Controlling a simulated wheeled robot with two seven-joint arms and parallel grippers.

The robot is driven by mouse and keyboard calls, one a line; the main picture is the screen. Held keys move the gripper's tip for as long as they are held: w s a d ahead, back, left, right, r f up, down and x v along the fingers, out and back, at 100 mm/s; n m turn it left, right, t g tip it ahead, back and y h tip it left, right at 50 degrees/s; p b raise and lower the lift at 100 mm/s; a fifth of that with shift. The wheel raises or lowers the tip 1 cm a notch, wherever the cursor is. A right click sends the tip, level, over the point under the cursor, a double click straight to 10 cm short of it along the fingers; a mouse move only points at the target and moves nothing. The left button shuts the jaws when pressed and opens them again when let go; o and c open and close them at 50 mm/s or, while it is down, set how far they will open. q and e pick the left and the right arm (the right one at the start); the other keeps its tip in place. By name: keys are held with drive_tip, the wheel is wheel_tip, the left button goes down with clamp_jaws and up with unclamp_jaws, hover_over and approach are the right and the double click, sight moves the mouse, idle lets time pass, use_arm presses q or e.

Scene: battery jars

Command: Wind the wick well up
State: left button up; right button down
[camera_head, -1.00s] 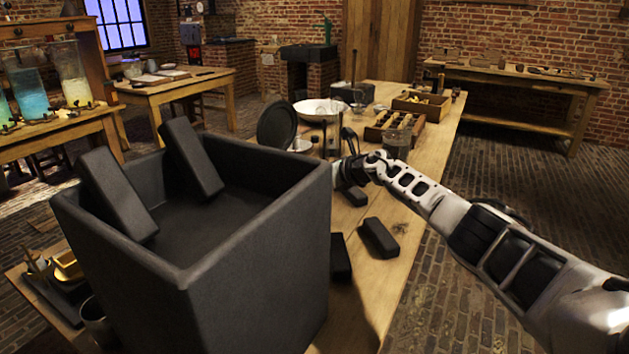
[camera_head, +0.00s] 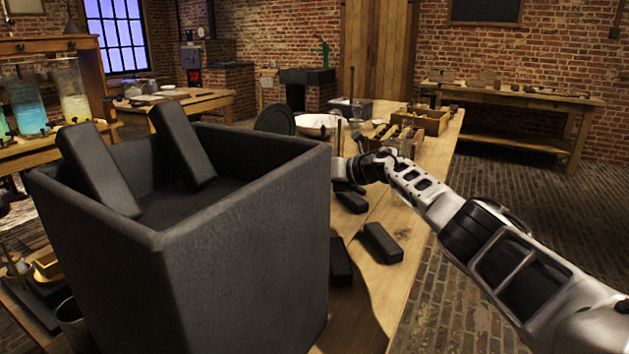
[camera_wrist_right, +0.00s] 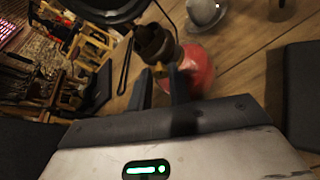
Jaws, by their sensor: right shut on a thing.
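In the right wrist view, a small lamp with a red base (camera_wrist_right: 199,68) and a dark brass burner (camera_wrist_right: 155,44) is at the tips of my right gripper (camera_wrist_right: 163,80). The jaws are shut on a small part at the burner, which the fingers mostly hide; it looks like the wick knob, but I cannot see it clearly. The wick itself cannot be made out. In the head view my right gripper (camera_head: 350,172) is low over the bench, right of the large dark box, and the lamp is hidden there. My left gripper is out of view.
A tall dark open box (camera_head: 235,245) with slabs inside fills the left of the wooden bench (camera_head: 365,300). Dark blocks (camera_head: 383,243) lie below my right arm. A white bowl (camera_head: 318,122) and wooden trays (camera_head: 425,121) stand farther back. The floor right of the bench is clear.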

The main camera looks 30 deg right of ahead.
drive_tip(key=c, duration=1.3)
unclamp_jaws()
drive_tip(key=v, duration=1.6)
drive_tip(key=shift+p, duration=0.45)
